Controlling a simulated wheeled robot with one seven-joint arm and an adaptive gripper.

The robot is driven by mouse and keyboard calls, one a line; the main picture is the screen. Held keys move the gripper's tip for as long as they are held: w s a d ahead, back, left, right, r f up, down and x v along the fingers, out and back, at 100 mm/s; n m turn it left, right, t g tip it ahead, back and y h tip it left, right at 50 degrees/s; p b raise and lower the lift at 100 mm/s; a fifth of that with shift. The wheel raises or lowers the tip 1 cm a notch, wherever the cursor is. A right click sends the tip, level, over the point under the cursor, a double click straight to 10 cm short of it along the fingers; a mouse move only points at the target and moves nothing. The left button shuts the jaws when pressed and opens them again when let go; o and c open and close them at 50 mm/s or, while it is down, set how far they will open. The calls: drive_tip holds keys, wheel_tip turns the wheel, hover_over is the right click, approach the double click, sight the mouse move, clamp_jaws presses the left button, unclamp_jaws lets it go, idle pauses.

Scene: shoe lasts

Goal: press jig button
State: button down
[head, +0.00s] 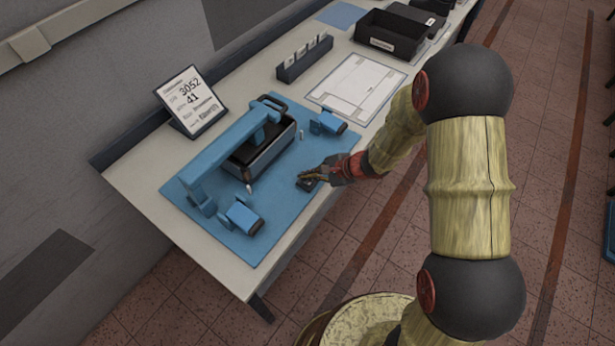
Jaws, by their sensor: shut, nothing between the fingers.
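The jig (220,153) stands on a blue mat (180,195) on the workbench. It has a blue beam over a dark open box (262,150) and small blue clamp-like blocks at its front left (243,216) and right (328,122). My gripper (308,176) is shut and empty, pointing left, low over the mat's front edge. A small dark block (307,185), perhaps the button's housing, lies right at the fingertips. The fingers partly cover it, and I cannot tell whether they touch it. The button's top is not clearly visible.
A display sign (190,101) with numbers stands at the back left. A dark card rack (304,58), a white outlined sheet (357,85) and a black bin (391,36) are farther along the bench. The bench's front left corner is bare.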

drive_tip(key=shift+r+p, duration=1.85)
drive_tip(key=shift+r, duration=1.15)
drive_tip(key=s+d+r+n+g+h+b, duration=0.1)
drive_tip(key=s+r+n+g, duration=0.25)
drive_tip(key=s, duration=0.45)
drive_tip(key=s+d+r+n+g+h+b, duration=0.1)
drive_tip(key=s+d+r+n+g, duration=0.1)
drive_tip(key=s+n, duration=0.35)
drive_tip(key=s+d+r+n+t+h+b, duration=0.2)
drive_tip(key=s+d+r+t+h+b, duration=0.1)
drive_tip(key=s+d+r, duration=0.3)
drive_tip(key=s+d+r+n+t+h+b, duration=0.3)
drive_tip(key=s+d+r, duration=0.3)
drive_tip(key=r, duration=0.4)
drive_tip(key=shift+s+d+r+t, duration=0.3)
drive_tip(key=shift+d+t, duration=0.15)
drive_tip(key=shift+d, duration=0.3)
